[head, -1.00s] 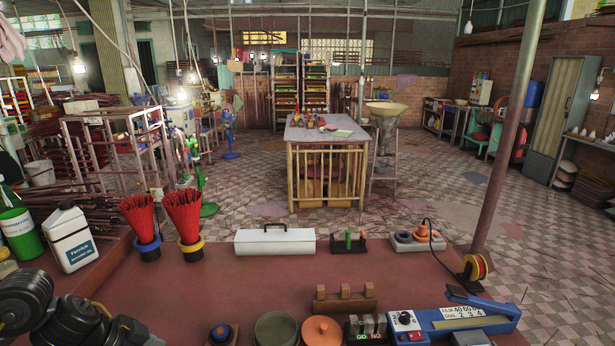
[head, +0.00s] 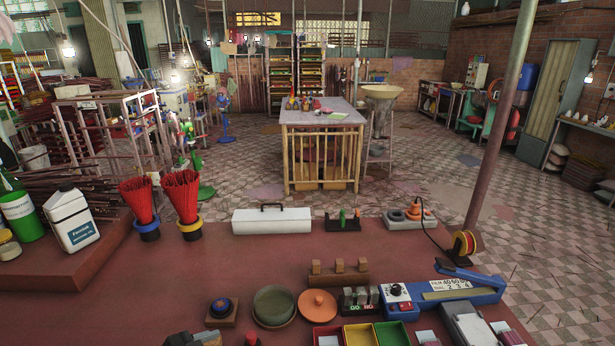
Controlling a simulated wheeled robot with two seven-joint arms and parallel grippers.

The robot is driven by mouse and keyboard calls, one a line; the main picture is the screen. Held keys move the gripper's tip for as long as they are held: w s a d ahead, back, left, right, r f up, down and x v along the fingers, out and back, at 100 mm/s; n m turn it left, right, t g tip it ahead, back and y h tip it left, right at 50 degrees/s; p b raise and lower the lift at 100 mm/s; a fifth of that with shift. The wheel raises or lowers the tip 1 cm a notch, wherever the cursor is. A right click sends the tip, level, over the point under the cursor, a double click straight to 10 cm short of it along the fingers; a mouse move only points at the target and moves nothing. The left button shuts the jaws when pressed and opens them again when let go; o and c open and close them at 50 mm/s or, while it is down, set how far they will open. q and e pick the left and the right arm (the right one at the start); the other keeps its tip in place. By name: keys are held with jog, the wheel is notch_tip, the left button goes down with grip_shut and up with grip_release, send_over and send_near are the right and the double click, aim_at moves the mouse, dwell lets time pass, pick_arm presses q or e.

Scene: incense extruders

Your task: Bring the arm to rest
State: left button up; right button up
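Neither of my grippers shows in the head view, and no part of my arms can be made out for certain. The red-brown worktop (head: 200,275) fills the lower part of the view. Whether my grippers are open or shut, or hold anything, is hidden.
Along the worktop stand a white jug (head: 72,222), red incense bundles (head: 180,197), a white case (head: 272,220), a green bowl (head: 274,306), an orange lid (head: 317,305), a blue sealer (head: 455,290) and coloured bins (head: 360,335). The worktop's left middle is bare.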

pick_arm(q)
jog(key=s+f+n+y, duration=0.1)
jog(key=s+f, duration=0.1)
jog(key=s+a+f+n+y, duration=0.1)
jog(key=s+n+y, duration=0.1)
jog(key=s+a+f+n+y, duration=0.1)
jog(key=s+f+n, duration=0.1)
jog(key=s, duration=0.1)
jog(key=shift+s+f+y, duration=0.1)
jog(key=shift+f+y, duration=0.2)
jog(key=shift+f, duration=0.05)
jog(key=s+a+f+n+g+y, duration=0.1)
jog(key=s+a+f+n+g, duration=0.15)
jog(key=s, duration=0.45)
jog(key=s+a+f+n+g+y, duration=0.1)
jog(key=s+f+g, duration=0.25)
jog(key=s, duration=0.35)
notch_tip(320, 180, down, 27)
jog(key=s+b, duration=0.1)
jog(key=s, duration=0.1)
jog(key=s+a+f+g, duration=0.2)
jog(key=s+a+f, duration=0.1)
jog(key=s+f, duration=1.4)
jog(key=shift+b, duration=0.45)
